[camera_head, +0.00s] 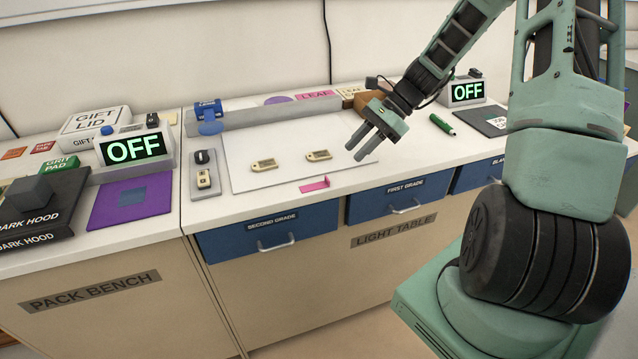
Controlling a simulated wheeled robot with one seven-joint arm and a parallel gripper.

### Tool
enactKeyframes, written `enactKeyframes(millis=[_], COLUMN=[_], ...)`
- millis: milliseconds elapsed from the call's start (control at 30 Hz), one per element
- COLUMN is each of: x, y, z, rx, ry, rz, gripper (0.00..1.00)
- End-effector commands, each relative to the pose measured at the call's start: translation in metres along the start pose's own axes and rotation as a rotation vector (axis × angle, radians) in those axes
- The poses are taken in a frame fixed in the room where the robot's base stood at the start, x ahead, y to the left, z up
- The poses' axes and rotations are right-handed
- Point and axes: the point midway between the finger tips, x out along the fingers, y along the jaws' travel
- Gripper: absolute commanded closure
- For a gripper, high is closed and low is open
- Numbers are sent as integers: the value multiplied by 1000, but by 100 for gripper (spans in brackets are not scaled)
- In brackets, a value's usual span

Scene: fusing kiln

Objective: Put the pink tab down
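The pink tab (314,186) is at the front edge of the white panel on the light table, above the second grade drawer. One end looks raised, but I cannot tell clearly whether it stands or lies flat. My gripper (355,153) is above the right part of the white panel, up and to the right of the tab and apart from it. Its two fingers point down to the left with a gap between them, and nothing shows in the gap.
A green marker (442,124) lies at right. Blue drawers (268,228) (400,198) are shut below.

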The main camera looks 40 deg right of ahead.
Motion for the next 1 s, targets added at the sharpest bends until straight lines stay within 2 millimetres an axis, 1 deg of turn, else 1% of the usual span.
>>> enactKeyframes(millis=[33,100,200,367,467,600,700,800,1000], x=[10,21,32,41,53,75,85,90,90], y=[1,1,0,1,1,2,1,1,1], z=[0,0,0,1,2,3,3,3,2], rx=[2,2,0,-1,-1,1,0,0,-1], ry=[-3,-2,-1,-1,-3,-3,-1,0,1], rz=[4,3,2,2,4,3,2,1,0], gripper=[66,66,66,66,66,66,66,66,66])
